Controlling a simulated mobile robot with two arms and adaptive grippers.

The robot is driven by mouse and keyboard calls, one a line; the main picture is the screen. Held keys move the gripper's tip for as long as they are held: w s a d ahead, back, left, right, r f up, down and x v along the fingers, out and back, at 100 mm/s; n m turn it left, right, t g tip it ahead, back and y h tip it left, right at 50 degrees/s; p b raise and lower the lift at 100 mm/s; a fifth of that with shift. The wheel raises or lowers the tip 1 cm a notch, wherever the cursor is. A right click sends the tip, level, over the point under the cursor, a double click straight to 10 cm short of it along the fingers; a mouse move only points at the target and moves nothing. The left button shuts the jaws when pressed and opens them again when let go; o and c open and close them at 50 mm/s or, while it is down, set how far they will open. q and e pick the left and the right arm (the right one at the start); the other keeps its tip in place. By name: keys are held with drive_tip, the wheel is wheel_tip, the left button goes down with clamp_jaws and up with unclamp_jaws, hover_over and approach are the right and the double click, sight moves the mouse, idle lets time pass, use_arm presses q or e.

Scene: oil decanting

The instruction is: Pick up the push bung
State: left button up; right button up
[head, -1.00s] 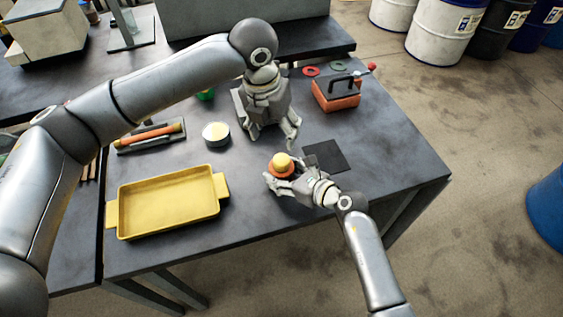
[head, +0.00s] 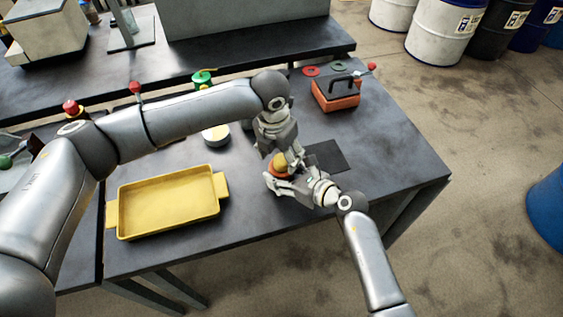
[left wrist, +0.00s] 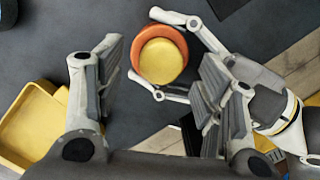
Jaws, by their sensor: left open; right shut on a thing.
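The push bung, a yellow round cap (head: 281,161), sits on top of an orange round body (head: 280,173). In the left wrist view, the yellow cap (left wrist: 161,61) shows from above with the orange rim (left wrist: 182,42) around it. My right gripper (head: 283,180) is shut around the orange body, with a finger on either side. My left gripper (head: 280,156) is open, pointing down close over the cap. In the left wrist view its fingers (left wrist: 160,68) stand wide to either side of the cap, apart from it.
A yellow tray (head: 168,203) stands on the table to the left. A dark square mat (head: 327,156) lies just right of the grippers. A pale round tin (head: 216,135) stands partly behind my left arm.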

sight(281, 159)
use_arm(q)
drive_tip(key=shift+w+d+f, duration=0.15)
drive_tip(key=shift+f, duration=1)
drive_tip(key=c, duration=1)
drive_tip(key=shift+c, duration=0.2)
use_arm(e)
drive_tip(key=o, duration=1.4)
use_arm(q)
wheel_tip(281, 159, up, 10)
